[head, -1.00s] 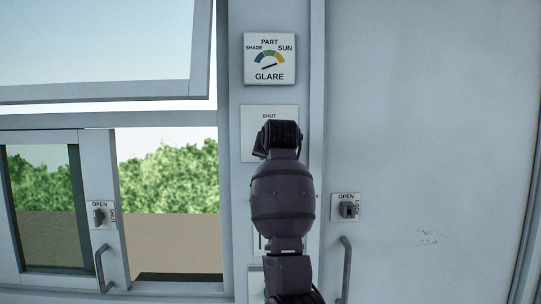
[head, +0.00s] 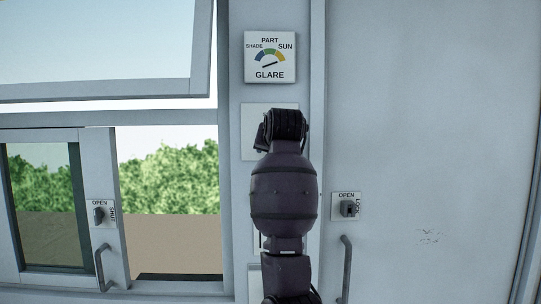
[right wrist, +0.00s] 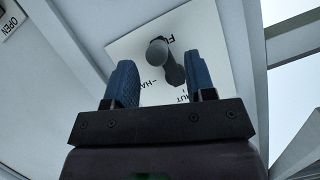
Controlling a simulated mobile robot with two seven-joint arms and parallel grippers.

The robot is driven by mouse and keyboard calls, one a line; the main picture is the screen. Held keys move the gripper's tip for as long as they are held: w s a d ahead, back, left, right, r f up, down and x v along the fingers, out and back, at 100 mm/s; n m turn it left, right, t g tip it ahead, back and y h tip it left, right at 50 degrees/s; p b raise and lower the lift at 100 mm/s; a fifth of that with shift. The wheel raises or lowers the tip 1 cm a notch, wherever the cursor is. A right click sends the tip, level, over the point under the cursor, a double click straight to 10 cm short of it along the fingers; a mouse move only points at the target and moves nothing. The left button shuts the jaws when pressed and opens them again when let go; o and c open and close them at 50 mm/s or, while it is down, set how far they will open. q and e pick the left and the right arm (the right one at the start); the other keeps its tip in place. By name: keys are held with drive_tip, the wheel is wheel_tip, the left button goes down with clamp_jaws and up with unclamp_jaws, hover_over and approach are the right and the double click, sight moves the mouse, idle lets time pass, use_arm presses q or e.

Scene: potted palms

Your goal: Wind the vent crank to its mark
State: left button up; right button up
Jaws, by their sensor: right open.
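The vent crank (right wrist: 175,73) is a dark grey arm with a round knob (right wrist: 157,51), on a white plate (right wrist: 215,45) with printed marks, partly hidden. My right gripper (right wrist: 161,61) is open, its two blue fingers pointing toward the plate. In the right wrist view the knob shows in the gap between the fingers, apart from both; its depth relative to the fingertips is unclear. In the head view my right arm covers the crank and most of the plate (head: 256,118). My left gripper is in neither view.
A glare dial (head: 270,57) is above the plate, its needle in the lower middle. An open tilted window pane (head: 100,45) is at upper left. A latch (head: 348,209) and handle (head: 345,268) are on the right panel; another latch (head: 99,214) and handle (head: 102,268) are at left.

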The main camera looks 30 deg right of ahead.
drive_tip(key=v, duration=0.6)
drive_tip(key=shift+s+a+b, duration=0.15)
drive_tip(key=shift+s+b, duration=0.1)
drive_tip(key=shift+b, duration=0.2)
drive_tip(key=shift+r, duration=0.1)
